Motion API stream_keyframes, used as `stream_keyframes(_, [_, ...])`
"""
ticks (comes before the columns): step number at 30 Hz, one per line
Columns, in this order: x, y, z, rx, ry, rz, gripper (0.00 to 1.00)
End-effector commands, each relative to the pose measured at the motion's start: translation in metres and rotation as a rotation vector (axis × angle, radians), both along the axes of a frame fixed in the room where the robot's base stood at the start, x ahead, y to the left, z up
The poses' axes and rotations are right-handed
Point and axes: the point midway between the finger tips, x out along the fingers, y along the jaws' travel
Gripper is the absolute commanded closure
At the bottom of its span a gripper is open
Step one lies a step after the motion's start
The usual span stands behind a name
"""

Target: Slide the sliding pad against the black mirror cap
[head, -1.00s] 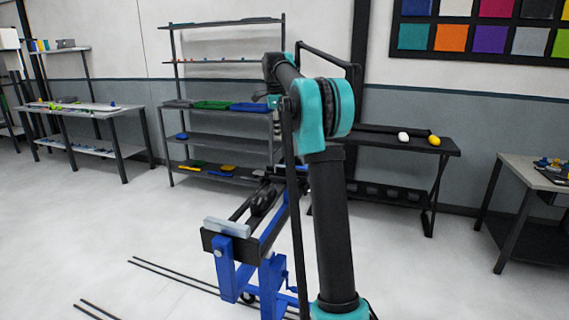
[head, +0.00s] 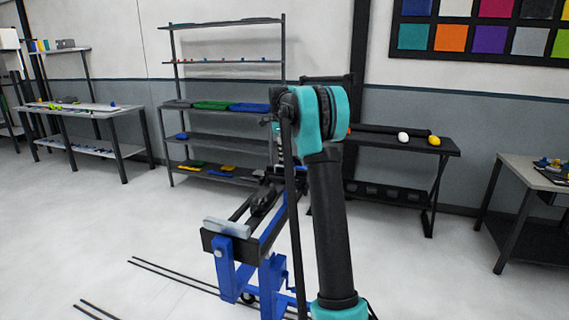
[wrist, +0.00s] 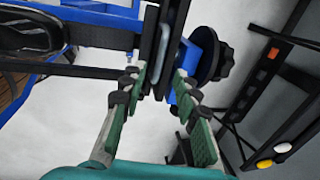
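The black mirror cap (head: 264,201) lies on the dark rails of a blue-legged stand in the head view. It is probably the glossy dark curved shape (wrist: 28,34) at the upper left of the wrist view. A pale grey block (head: 227,228) sits on the stand's near end; I cannot tell whether it is the sliding pad. My gripper (wrist: 160,84) shows two green-padded fingers standing apart. A dark upright bar with a grey edge (wrist: 166,48) appears between or beyond the fingertips; contact is unclear. My arm hides the gripper in the head view.
A blue part with a black knob (wrist: 216,62) is close to the right finger. A dark shelf rack (head: 225,142) and a black bench (head: 400,143) with white and yellow objects stand behind.

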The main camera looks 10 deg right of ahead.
Motion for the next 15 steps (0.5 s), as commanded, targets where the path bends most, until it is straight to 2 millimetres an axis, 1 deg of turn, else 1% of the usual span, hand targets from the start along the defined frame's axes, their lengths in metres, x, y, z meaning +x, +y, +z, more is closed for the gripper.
stream_keyframes(1, [0.002, -0.001, -0.01, 0.0, 0.0, 0.0, 0.69])
stream_keyframes(6, [0.006, -0.004, -0.034, 0.0, 0.0, 0.0, 0.69])
stream_keyframes(10, [0.008, -0.005, -0.046, 0.0, 0.0, 0.0, 0.69])
stream_keyframes(15, [0.009, -0.005, -0.05, 0.0, 0.0, 0.0, 0.69])
